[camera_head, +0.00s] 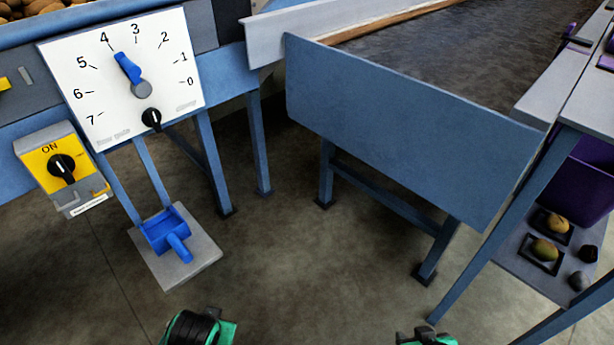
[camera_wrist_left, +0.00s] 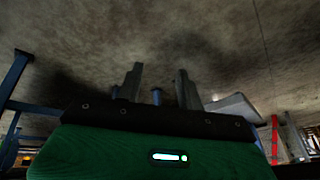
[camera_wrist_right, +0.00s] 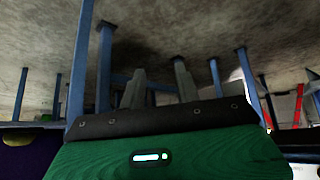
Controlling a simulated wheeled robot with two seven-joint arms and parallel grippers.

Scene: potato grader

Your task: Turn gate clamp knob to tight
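A white dial panel (camera_head: 90,65) stands at the upper left in the head view, with a scale from 0 to 7. Its blue pointer (camera_head: 128,68) sits between 3 and 4. A small black knob (camera_head: 151,118) with a white mark is at the panel's lower edge, between two faint labels too small to read surely. My left gripper (camera_wrist_left: 158,88) and right gripper (camera_wrist_right: 158,82) each show two fingers apart with nothing between them in the wrist views. In the head view only parts of both show at the bottom edge, well away from the knob.
A yellow box (camera_head: 42,150) marked ON, with a black rotary switch (camera_head: 62,168), is left of the panel. A blue handle (camera_head: 178,246) on a grey plate (camera_head: 150,272) is below it. A blue chute wall (camera_head: 410,135) stands right. Open floor (camera_head: 290,260) lies between.

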